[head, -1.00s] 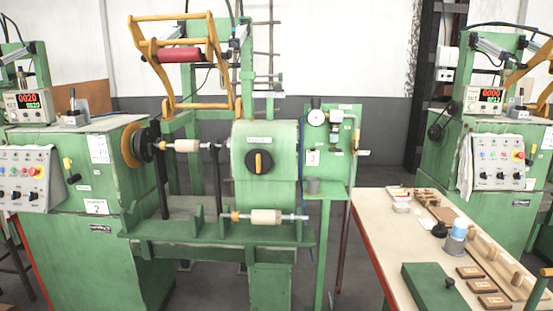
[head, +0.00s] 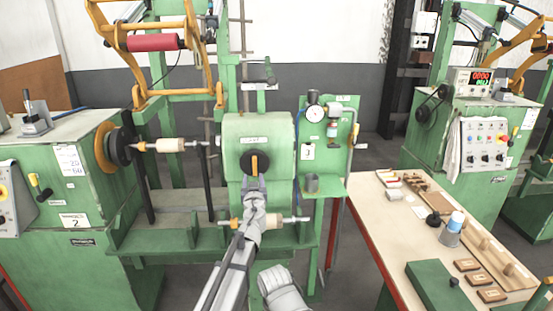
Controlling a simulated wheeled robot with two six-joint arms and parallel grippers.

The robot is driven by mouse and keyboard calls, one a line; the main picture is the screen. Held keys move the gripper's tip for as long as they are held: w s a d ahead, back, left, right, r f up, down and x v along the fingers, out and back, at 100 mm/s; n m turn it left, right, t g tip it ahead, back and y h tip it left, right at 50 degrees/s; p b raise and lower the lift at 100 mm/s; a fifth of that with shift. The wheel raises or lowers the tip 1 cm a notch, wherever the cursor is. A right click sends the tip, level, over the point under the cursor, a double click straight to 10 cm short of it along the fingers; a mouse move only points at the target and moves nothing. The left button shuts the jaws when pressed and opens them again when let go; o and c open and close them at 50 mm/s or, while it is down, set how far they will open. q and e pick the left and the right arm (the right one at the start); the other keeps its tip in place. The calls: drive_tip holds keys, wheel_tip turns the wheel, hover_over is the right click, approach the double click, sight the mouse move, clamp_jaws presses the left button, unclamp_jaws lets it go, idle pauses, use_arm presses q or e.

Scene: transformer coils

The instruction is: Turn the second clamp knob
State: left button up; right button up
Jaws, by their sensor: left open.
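A round black knob (head: 255,159) sits on the front of the green housing (head: 280,134). My left gripper (head: 254,180) is open and reaches up to it from below. I cannot tell whether the fingers touch the knob. A wooden bobbin (head: 171,145) is on the upper spindle to the left of the housing. A second wooden bobbin (head: 278,222) lies on the lower rod, partly hidden by my left arm.
A yellow frame with a red roller (head: 153,42) hangs above the machine. A green post panel with a gauge (head: 313,97) stands close to the housing's right. A beige worktable (head: 385,220) with several wooden parts and a green box (head: 440,287) is at the right.

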sight(255, 166)
use_arm(q)
drive_tip(key=shift+w+d+r, duration=0.15)
drive_tip(key=shift+w+d, duration=0.05)
drive_tip(key=shift+d, duration=0.2)
drive_tip(key=w, duration=0.7)
drive_tip(key=shift+w+a, duration=0.1)
drive_tip(key=shift+w, duration=0.25)
drive_tip(key=shift+s, duration=0.1)
clamp_jaws()
